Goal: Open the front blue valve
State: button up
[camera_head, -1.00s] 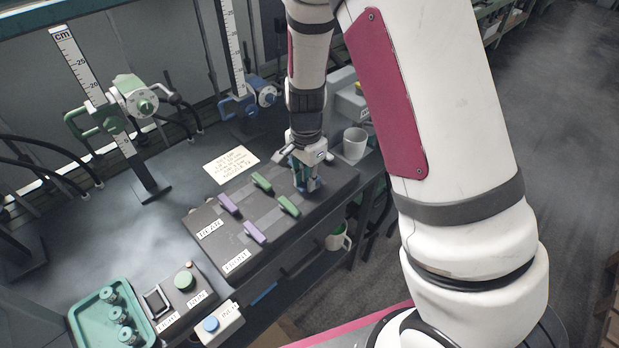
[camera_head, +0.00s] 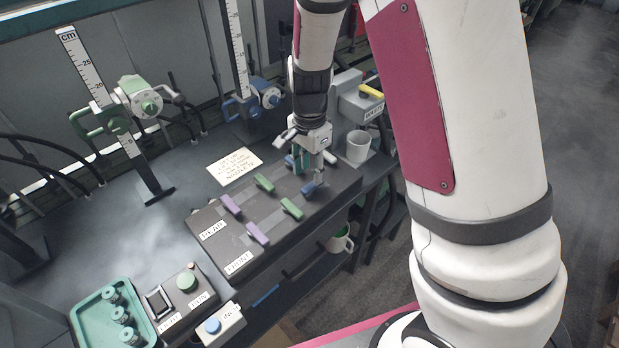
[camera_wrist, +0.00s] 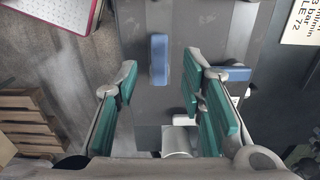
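The front blue valve (camera_head: 309,188) is a small blue bar handle in the front row of a dark panel (camera_head: 273,240). It lies along the row, crosswise to the green and purple handles. In the wrist view the front blue valve (camera_wrist: 159,59) shows in the gap between my fingers, with no visible contact. My gripper (camera_head: 312,170) is open and empty, above the panel's right end and just behind this handle; its green pads also show in the wrist view (camera_wrist: 163,80). The rear blue valve (camera_wrist: 238,73) lies crosswise to the front one, partly covered by a finger.
Front green (camera_head: 291,208) and purple (camera_head: 257,232) handles stand left of the blue one; rear green (camera_head: 264,183) and purple (camera_head: 231,204) handles are behind.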

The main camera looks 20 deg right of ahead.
aim_at(310, 187)
notch_tip(310, 187, up, 8)
jog(key=shift+f, duration=0.15)
dwell(0.5)
jog(key=s+d+r+n+t+y, duration=0.1)
jog(key=s+r+n+t, duration=0.1)
jog(key=s+r+n, duration=0.65)
jog(key=s+d+r+n+t, duration=0.1)
jog(key=s+r+n, duration=0.1)
jog(key=s+r, duration=0.2)
jog(key=s+d+r+n+t+h, duration=0.1)
jog(key=s+r+n, duration=0.1)
jog(key=s, duration=0.8)
jog(key=shift+s+r+n+t, duration=0.35)
jog(key=shift+r+t, duration=0.05)
jog(key=shift+r, duration=0.45)
jog(key=shift+d, duration=0.1)
